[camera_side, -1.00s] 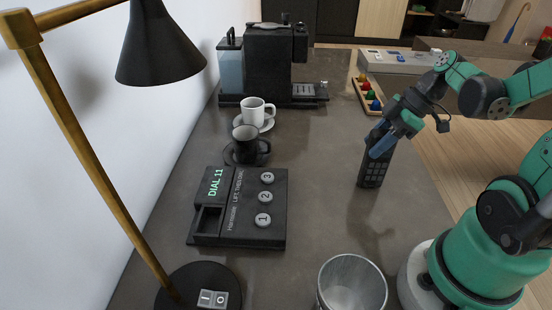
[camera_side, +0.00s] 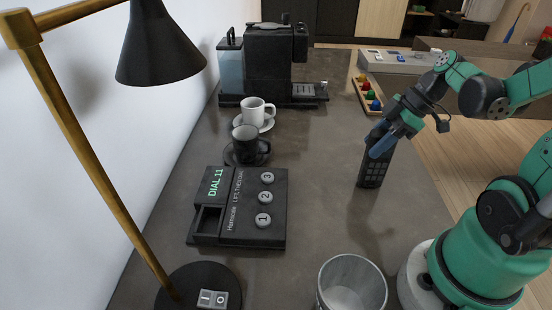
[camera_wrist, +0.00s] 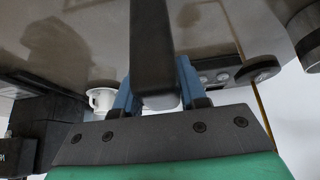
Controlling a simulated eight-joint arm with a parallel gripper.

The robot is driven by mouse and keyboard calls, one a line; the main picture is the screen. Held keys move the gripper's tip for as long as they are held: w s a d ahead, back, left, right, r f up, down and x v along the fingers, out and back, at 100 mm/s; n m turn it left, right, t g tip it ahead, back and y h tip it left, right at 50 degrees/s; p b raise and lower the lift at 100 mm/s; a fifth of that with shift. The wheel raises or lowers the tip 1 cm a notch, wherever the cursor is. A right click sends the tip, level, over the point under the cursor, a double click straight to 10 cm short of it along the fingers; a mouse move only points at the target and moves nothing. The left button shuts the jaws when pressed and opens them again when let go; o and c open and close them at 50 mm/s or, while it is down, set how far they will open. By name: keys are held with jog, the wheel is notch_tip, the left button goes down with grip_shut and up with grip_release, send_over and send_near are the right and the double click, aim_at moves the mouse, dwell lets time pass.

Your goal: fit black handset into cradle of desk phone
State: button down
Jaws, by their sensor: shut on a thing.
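In the wrist view the handset (camera_wrist: 153,45) stands between the blue fingers of my gripper (camera_wrist: 153,90). The desk phone (camera_side: 262,224) lies flat on the left of the counter, well apart from the handset. Its cradle (camera_side: 207,220) is an empty recess at its left side, below the "DIAL 11" display. Part of the phone (camera_wrist: 215,75) shows at the right in the wrist view.
A black cup (camera_side: 246,145) and a white cup (camera_side: 253,111) stand on saucers behind the phone. A coffee machine (camera_side: 270,62) is at the back. A lamp (camera_side: 180,290) is front left; a bin (camera_side: 350,285) is front centre. The mid-counter is clear.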

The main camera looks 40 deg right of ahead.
jog(key=shift+r, duration=0.1)
notch_tip(320, 180, up, 19)
jog(key=w+a+f+m+t+h, duration=0.2)
jog(key=w+a+f+m+h, duration=0.2)
jog(key=w+a+f+m, duration=0.6)
jog(key=s+d+r+m+g+h, duration=0.1)
jog(key=s+d+r+m+h, duration=0.1)
jog(key=s+d+r+m, duration=0.4)
jog(key=s+d+r+m+g+h, duration=0.1)
jog(key=s+d+r+m+h, duration=0.1)
jog(key=d+r, duration=0.4)
jog(key=shift+d+f, duration=0.25)
jog(key=shift+f, duration=3.25)
jog(key=shift+d+f, duration=0.2)
jog(key=shift+f, duration=3.25)
jog(key=shift+d+f, duration=0.25)
jog(key=shift+f, duration=3.25)
